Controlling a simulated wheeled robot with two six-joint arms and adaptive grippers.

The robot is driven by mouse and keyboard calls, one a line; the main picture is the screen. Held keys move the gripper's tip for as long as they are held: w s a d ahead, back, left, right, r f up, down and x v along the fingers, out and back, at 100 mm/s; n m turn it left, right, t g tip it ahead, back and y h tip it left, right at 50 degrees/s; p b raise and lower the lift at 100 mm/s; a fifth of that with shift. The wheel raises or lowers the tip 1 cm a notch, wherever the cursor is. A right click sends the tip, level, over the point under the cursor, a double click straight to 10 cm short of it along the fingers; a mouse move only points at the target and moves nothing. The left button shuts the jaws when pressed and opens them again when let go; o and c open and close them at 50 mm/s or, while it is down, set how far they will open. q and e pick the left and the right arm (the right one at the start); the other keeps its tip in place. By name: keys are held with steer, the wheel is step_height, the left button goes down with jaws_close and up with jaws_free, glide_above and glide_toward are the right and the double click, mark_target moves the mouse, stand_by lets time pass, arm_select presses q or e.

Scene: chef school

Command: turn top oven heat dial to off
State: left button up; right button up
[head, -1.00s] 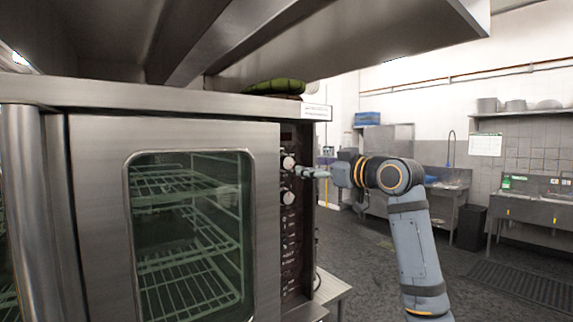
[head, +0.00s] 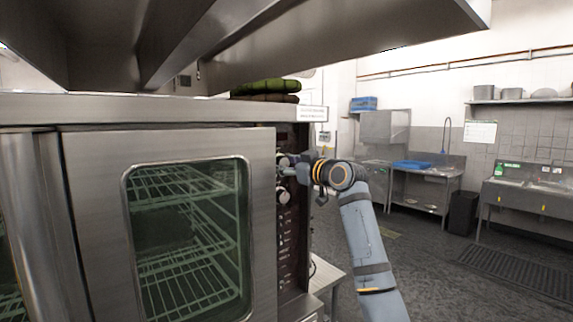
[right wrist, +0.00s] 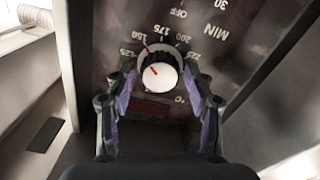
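The top oven dial (head: 283,160) is on the dark control panel, right of the oven door, partly hidden by my right gripper (head: 292,167). In the right wrist view a white heat dial (right wrist: 160,76) with a black base has a red mark pointing up and left, toward the 125 to 150 numbers. My right gripper (right wrist: 160,85) is open, with one finger on each side of this dial; I cannot tell whether they touch it. A second white dial (head: 283,196) shows below in the head view. My left gripper is not in view.
The oven door (head: 90,220) is shut, with wire racks behind its glass. A steel hood (head: 320,45) hangs above. Folded green and brown cloths (head: 265,88) lie on the oven top. A small steel table (head: 325,275) stands low beside the oven. Open floor lies to the right.

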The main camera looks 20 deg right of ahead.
steer(key=c, duration=0.8)
steer(key=shift+n, duration=0.4)
steer(key=n, duration=0.5)
steer(key=shift+b, duration=0.35)
steer(key=n, duration=0.6)
steer(key=shift+b, duration=0.3)
steer(key=n, duration=0.7)
steer(key=shift+f+n+b, duration=0.1)
steer(key=shift+n+b, duration=0.2)
steer(key=n, duration=0.3)
steer(key=shift+f+n, duration=0.1)
steer(key=shift+n, duration=1.6)
steer(key=shift+f, duration=0.1)
